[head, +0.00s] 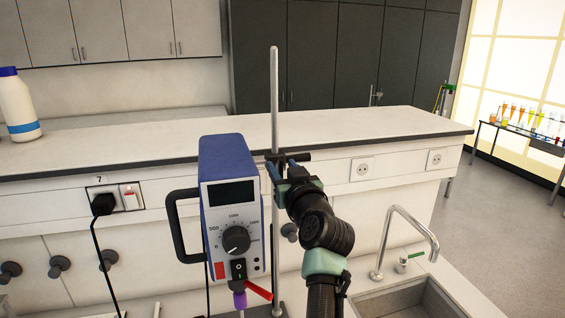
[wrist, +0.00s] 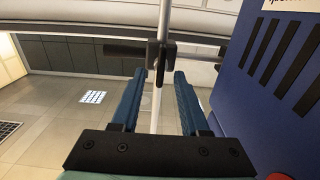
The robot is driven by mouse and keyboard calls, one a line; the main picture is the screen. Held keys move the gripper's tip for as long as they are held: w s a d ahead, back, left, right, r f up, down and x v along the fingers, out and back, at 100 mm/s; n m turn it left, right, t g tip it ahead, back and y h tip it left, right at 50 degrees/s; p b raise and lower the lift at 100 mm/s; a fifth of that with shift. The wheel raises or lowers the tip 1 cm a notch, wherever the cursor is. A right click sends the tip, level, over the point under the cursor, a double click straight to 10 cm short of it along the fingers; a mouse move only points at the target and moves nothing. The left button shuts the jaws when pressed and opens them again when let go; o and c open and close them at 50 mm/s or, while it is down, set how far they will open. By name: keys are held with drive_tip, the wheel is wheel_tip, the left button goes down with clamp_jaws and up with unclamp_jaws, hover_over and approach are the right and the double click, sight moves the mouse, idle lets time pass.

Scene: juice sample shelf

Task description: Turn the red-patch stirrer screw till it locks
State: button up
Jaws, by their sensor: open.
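The stirrer (head: 228,180) is a blue and grey box with a dial, a dark display and a red patch (head: 221,270) low on its front. It hangs beside an upright metal rod (head: 274,90). A black clamp (wrist: 154,54) with a dark bar sits on the rod; I cannot tell clearly which part is the screw. In the head view the clamp (head: 290,156) is just above my fingertips. My gripper (head: 281,168) is open. In the wrist view its blue fingers (wrist: 158,75) stand either side of the rod's line, close to the clamp, holding nothing.
The stirrer's blue side (wrist: 275,75) is close on the right in the wrist view. A counter (head: 350,128) runs behind. A sink (head: 405,302) with a tap (head: 405,235) is at lower right. A black plug (head: 102,204) and cable are at left. A white bottle (head: 16,108) stands far left.

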drive_tip(key=shift+w, duration=0.25)
drive_tip(key=c, duration=0.7)
clamp_jaws()
drive_tip(key=shift+f, duration=0.1)
